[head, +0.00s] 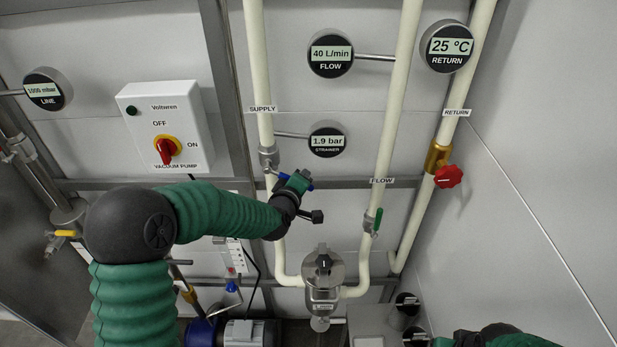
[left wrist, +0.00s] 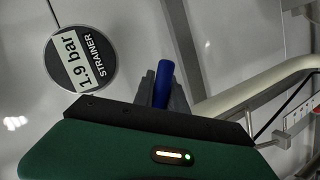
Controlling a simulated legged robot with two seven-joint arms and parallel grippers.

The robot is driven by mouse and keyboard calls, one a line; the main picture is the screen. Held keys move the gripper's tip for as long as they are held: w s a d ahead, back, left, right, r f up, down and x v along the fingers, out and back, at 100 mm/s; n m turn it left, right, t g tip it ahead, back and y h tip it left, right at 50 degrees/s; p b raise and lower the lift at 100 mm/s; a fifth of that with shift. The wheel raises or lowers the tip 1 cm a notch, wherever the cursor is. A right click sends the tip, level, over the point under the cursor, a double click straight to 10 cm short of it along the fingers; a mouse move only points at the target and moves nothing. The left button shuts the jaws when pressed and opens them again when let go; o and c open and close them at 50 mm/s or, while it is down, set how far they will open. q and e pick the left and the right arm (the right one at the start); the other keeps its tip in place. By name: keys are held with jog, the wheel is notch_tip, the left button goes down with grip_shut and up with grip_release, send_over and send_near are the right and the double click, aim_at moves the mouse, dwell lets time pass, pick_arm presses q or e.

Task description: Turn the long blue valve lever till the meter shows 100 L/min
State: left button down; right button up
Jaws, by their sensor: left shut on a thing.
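The flow meter (head: 331,54) on the back wall reads 40 L/min. The long blue valve lever (head: 309,182) is on the valve of the supply pipe, mostly hidden by my left gripper (head: 300,182). My left gripper is shut on the lever. In the left wrist view the blue lever (left wrist: 163,83) stands up between the gripper's grey fingers (left wrist: 160,90). Part of my right arm shows at the bottom right of the head view, but its fingers cannot be made out.
The strainer gauge (head: 327,140) reads 1.9 bar, close above my left gripper. A green-handled valve (head: 373,221) is on the flow pipe, and a red knob (head: 448,176) on the return pipe. The vacuum pump switch box (head: 165,128) is above my left forearm.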

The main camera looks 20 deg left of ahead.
pick_arm(q)
jog(key=shift+s+a+f+m+g+y, duration=0.1)
jog(key=shift+a+f+m+y, duration=0.1)
jog(key=shift+a+m+y, duration=0.2)
jog(key=shift+w+a+f+m+g+y, duration=0.1)
jog(key=shift+a+f+m+y, duration=0.2)
jog(key=shift+a, duration=0.25)
jog(key=shift+s+a+f+m+g+y, duration=0.15)
jog(key=shift+a+m+y, duration=0.15)
jog(key=shift+a+m, duration=0.15)
pick_arm(e)
jog(key=shift+f, duration=0.25)
jog(key=shift+a, duration=0.1)
pick_arm(q)
jog(key=c, duration=1.5)
grip_release()
jog(key=shift+a, duration=0.1)
jog(key=shift+c, duration=0.2)
jog(key=shift+o, duration=1)
jog(key=shift+f, duration=0.15)
jog(key=shift+s+a+f, duration=0.1)
jog(key=shift+f, duration=0.05)
pick_arm(e)
jog(key=shift+a, duration=0.45)
